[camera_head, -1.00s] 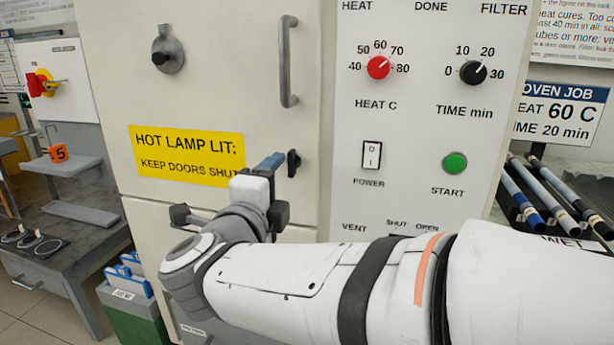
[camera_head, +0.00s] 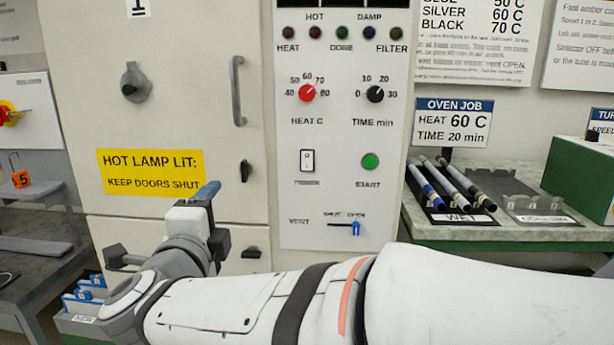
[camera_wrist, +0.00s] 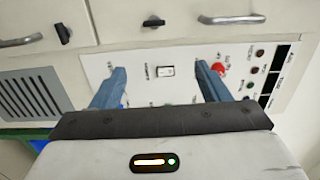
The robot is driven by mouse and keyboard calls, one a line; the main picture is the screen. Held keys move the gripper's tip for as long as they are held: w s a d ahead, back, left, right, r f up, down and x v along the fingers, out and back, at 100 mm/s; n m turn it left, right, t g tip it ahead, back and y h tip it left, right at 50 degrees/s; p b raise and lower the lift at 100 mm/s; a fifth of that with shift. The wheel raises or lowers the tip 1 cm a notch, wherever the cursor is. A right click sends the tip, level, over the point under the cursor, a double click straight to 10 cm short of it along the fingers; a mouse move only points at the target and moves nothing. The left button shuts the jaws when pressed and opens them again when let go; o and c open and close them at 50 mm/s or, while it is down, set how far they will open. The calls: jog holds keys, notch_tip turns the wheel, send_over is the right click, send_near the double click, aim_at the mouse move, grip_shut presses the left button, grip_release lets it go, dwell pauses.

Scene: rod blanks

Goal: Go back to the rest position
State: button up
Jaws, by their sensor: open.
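My gripper (camera_wrist: 160,90) shows in the wrist view with its two blue fingers spread apart and nothing between them. In the head view my gripper (camera_head: 207,192) is seen from behind, in front of the oven's closed doors, and only one blue finger shows clearly. The oven panel (camera_head: 340,180) is right of it, with a red heat knob (camera_head: 307,93) pointing near 60, a black time knob (camera_head: 375,94), a white power switch (camera_head: 307,160) and a green start button (camera_head: 370,161). The blue vent slider (camera_head: 356,229) sits toward OPEN.
A yellow hot-lamp sign (camera_head: 151,172) is on the upper door. At the right, several rods (camera_head: 462,184) lie in the WET rack on a counter (camera_head: 425,229). A bench (camera_head: 40,265) stands at the left.

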jog(key=w+d+r+n+g+y+p, duration=0.5)
jog(key=d+r+n+p, duration=0.35)
jog(key=n+p, duration=0.6)
jog(key=s+d+f+n+g+h+p, duration=0.2)
jog(key=s+d+g+p, duration=0.8)
jog(key=d, duration=1.1)
jog(key=s+n+h+p, duration=0.2)
jog(key=s+p, duration=0.2)
jog(key=s, duration=0.3)
jog(key=shift+s+d+g, duration=0.2)
jog(key=shift+s+g, duration=0.1)
jog(key=shift+s, duration=0.1)
jog(key=shift+c, duration=0.2)
